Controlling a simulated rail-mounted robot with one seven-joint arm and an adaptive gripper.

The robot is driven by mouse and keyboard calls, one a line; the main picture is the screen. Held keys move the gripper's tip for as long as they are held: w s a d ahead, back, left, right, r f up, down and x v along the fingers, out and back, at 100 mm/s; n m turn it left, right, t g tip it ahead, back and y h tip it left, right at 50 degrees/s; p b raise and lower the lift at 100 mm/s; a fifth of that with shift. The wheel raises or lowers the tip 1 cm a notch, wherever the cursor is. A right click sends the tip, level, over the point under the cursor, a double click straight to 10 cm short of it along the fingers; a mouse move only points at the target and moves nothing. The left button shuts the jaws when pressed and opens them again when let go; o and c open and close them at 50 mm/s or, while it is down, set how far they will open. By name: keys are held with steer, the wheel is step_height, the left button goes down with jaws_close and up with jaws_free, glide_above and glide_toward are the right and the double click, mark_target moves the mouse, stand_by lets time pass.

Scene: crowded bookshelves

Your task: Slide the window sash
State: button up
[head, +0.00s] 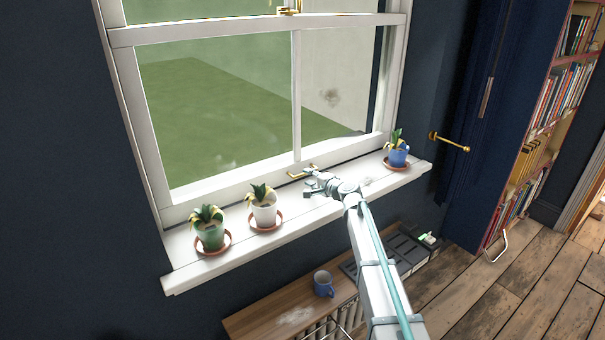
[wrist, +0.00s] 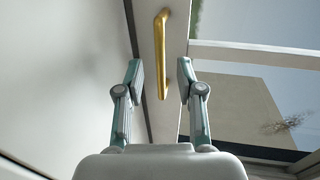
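The white window sash (head: 240,183) has its bottom rail low in the frame, close above the sill. A small brass handle (head: 303,172) sits on that rail. In the wrist view the brass handle (wrist: 161,65) is a long bar on the white rail (wrist: 175,40). My gripper (head: 309,187) is just in front of the handle, over the sill. In the wrist view my gripper (wrist: 160,76) is open, with one finger on each side of the handle in the picture. The fingers are apart from the bar; whether the fingertips reach its depth is unclear.
The white sill (head: 330,207) holds a green pot (head: 210,235) and a white pot (head: 264,213) at left, and a blue pot (head: 398,157) at right. A blue mug (head: 323,284) stands on a low wooden shelf (head: 270,318) below. Curtains and bookshelves are at right.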

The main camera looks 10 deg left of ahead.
mark_target(303, 175)
steer(key=p+x, duration=0.1)
steer(key=x, duration=0.3)
steer(key=shift+w+a+f, duration=0.1)
steer(key=shift+w+a, duration=0.2)
jaws_close()
